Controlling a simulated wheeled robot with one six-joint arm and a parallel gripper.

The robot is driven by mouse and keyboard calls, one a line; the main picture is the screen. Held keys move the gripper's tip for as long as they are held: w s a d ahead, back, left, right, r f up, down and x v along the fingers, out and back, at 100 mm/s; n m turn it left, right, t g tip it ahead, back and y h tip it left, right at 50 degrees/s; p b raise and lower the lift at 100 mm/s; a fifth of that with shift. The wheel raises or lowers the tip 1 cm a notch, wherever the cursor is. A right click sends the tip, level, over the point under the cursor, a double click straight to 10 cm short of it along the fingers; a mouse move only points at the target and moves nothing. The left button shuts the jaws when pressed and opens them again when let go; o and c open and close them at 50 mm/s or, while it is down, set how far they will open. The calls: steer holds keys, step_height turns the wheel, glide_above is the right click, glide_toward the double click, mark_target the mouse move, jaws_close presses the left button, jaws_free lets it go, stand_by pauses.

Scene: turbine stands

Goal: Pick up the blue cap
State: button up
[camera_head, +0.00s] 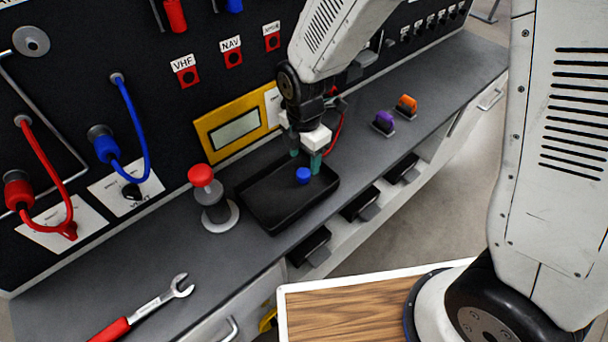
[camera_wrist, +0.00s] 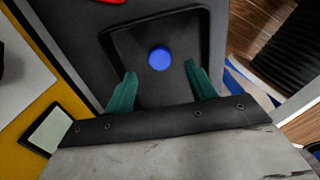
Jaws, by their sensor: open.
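The blue cap (camera_head: 303,175) is a small round piece lying in the black tray (camera_head: 262,217) on the grey counter. In the wrist view the blue cap (camera_wrist: 159,58) lies on the tray floor, ahead of the fingertips and between their lines. My gripper (camera_head: 305,164) is over the tray, just behind the cap in the head view. Its two green fingers are apart with nothing between them, and it also shows in the wrist view (camera_wrist: 161,72). The fingers do not appear to touch the cap; their exact height above the tray is hard to tell.
A red mushroom button (camera_head: 201,176) on a grey stand is left of the tray. A yellow panel with a display (camera_head: 235,131) is behind it. Purple (camera_head: 384,119) and orange (camera_head: 407,103) pieces stand to the right. A red-handled wrench (camera_head: 150,306) lies at the front left.

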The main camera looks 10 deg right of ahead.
mark_target(303, 172)
step_height(303, 172, down, 6)
steer(key=shift+a, duration=0.1)
jaws_close()
